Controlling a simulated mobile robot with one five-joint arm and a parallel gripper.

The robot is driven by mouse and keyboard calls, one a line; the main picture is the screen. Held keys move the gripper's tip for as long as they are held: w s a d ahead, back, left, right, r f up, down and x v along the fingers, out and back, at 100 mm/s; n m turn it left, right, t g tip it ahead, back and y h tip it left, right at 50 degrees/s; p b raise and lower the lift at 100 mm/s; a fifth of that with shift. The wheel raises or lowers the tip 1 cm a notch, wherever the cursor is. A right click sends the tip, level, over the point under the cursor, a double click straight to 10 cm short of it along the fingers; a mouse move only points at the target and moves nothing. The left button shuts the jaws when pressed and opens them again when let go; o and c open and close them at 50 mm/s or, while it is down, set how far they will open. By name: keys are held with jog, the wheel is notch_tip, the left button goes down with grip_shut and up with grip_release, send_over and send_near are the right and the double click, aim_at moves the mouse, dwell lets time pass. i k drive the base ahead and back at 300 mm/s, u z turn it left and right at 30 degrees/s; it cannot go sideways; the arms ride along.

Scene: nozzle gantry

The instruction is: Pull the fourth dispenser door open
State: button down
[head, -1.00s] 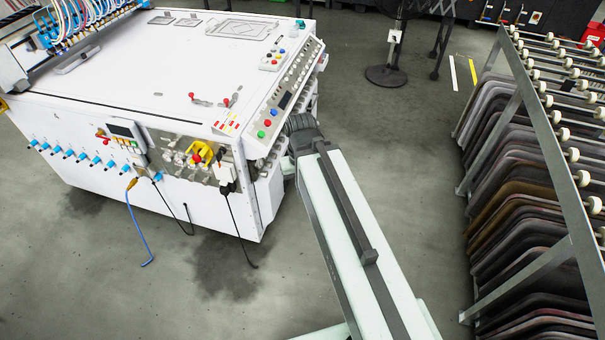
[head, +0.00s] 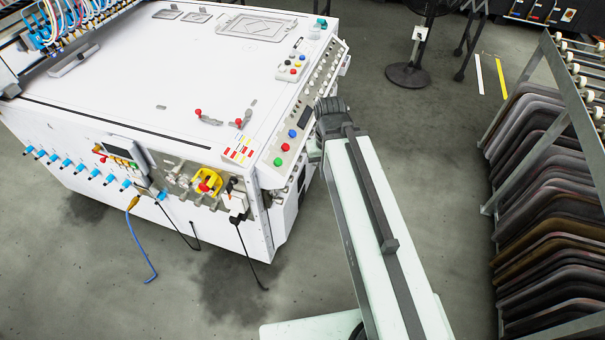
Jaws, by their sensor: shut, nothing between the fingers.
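A large white machine (head: 150,90) fills the left and middle of the head view. Its sloped control panel (head: 297,128) with coloured buttons runs along its right edge. Below that panel, the narrow right side (head: 287,205) of the machine is mostly covered by my arm. I cannot pick out any dispenser door, or tell which is the fourth. My arm (head: 372,225) reaches from the bottom right toward this side, and its dark end joint (head: 331,110) is beside the panel. My gripper does not show; it is hidden behind my arm or the machine.
A metal rack (head: 545,190) of dark panels stands at the right, with free floor (head: 430,150) between it and my arm. A black stand (head: 408,74) is at the back. A blue cable (head: 142,250) and black cables hang from the machine's front.

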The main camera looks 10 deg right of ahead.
aim_at(282, 218)
jog(key=z, duration=0.05)
jog(key=i, duration=0.3)
jog(key=u, duration=0.1)
jog(key=k, duration=1.7)
jog(key=z, duration=0.75)
jog(key=i, duration=1.5)
jog(key=u, duration=2.15)
